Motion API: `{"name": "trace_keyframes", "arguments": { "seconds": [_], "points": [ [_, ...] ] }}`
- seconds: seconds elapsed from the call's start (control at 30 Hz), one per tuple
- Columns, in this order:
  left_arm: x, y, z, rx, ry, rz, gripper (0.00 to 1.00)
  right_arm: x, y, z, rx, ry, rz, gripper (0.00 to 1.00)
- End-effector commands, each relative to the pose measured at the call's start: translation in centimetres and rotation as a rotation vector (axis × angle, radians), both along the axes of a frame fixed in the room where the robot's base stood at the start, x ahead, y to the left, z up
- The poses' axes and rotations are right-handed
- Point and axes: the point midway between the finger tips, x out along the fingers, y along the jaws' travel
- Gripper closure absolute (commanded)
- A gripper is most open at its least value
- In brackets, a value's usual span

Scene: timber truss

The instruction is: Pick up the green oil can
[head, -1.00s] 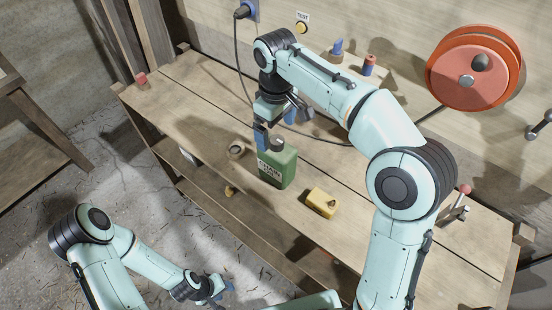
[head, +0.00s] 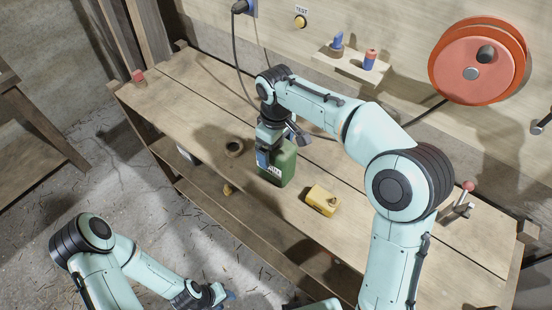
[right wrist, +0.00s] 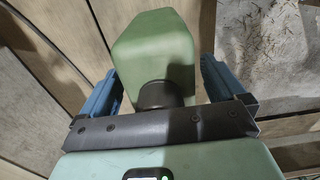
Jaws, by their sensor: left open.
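The green oil can (head: 279,168) stands upright on the wooden workbench, with a pale label on its front. My right gripper (head: 275,150) is over its top from above, with one blue finger in front of the can's left part. In the right wrist view, the can (right wrist: 153,50) and its dark cap (right wrist: 160,94) lie between the two spread blue fingers, with gaps showing on both sides. My left gripper (head: 222,297) is low at the bottom of the head view, open and empty, in front of the bench and away from the can.
A yellow block-like item (head: 322,200) sits right of the can. A tape-like ring (head: 235,147) lies to its left. A red item (head: 138,76) stands at the bench's far left. A red reel (head: 478,62) hangs on the wall. A small shelf (head: 350,66) holds two small items.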

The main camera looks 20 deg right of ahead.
Motion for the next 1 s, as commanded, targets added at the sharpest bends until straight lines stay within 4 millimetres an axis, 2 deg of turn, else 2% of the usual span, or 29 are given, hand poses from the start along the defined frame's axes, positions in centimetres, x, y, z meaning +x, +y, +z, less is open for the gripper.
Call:
{"name": "trace_keyframes", "arguments": {
  "seconds": [0.03,0.2,0.27,0.3,0.67,0.87,1.0],
  "points": [
    [0.0,0.0,0.0,0.000,0.000,0.000,0.57,0.0,0.0,0.0,0.000,0.000,0.000,0.21],
    [0.0,0.0,0.0,0.000,0.000,0.000,0.57,0.0,0.0,0.0,0.000,0.000,0.000,0.76],
    [0.0,0.0,0.0,0.000,0.000,0.000,0.57,0.0,0.0,0.0,0.000,0.000,0.000,0.95],
    [0.0,0.0,0.0,0.000,0.000,0.000,0.57,0.0,0.0,0.1,0.000,-0.002,0.000,1.00],
    [0.2,0.0,0.2,0.000,-0.002,0.000,0.57,0.1,0.0,0.9,0.001,-0.005,0.000,1.00],
    [0.8,0.0,0.9,0.000,-0.009,0.000,0.57,0.1,0.0,3.3,0.002,-0.007,0.000,1.00],
    [1.8,0.0,1.8,0.000,-0.021,0.000,0.57,0.2,0.1,6.5,0.002,-0.010,0.001,1.00]
  ]
}}
